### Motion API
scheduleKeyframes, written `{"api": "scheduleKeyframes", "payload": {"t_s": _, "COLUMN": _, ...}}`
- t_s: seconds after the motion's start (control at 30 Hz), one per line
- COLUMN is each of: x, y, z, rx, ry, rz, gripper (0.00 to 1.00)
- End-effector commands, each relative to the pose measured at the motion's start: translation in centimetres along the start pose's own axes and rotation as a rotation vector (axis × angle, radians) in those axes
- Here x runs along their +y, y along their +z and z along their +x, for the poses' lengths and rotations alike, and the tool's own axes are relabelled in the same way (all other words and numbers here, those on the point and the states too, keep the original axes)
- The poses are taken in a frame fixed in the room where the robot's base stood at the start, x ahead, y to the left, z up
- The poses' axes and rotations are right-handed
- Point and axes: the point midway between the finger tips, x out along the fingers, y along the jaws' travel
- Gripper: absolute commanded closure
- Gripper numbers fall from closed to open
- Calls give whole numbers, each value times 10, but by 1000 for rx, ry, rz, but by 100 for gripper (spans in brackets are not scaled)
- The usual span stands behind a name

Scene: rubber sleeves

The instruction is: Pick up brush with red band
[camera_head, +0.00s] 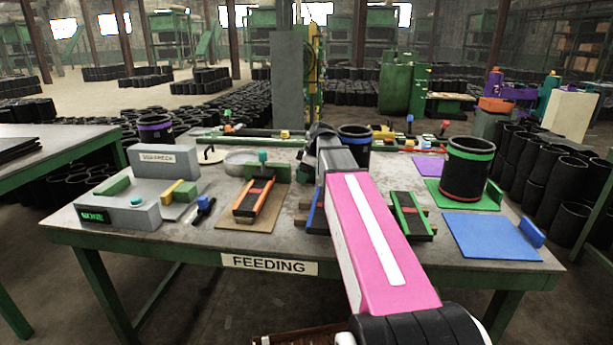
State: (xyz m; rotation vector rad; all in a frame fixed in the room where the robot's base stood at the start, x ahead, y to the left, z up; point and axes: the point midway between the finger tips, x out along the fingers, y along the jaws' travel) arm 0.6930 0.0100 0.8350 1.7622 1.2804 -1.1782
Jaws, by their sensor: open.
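I cannot single out a brush with a red band for certain. A small upright thing with a red top (443,128) stands at the back right of the table, too small to tell its kind. A small dark tool with a blue block (204,205) lies at the left front. My gripper (320,130) is open at the far end of my pink arm, over the back middle of the table. It shows only as a dark shape, and I see nothing held. My arm hides part of the table's middle.
A tall black sleeve (467,170) stands on a green mat. A blue mat (490,238) lies bare at right front.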

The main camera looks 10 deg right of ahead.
Motion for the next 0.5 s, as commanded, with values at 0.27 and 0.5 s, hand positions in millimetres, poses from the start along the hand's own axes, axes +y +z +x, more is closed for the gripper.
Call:
{"api": "scheduleKeyframes", "payload": {"t_s": 0.27, "x": 0, "y": 0, "z": 0, "rx": 0, "ry": 0, "rz": 0, "gripper": 63}}
{"api": "scheduleKeyframes", "payload": {"t_s": 0.5, "x": 0, "y": 0, "z": 0, "rx": 0, "ry": 0, "rz": 0, "gripper": 83}}
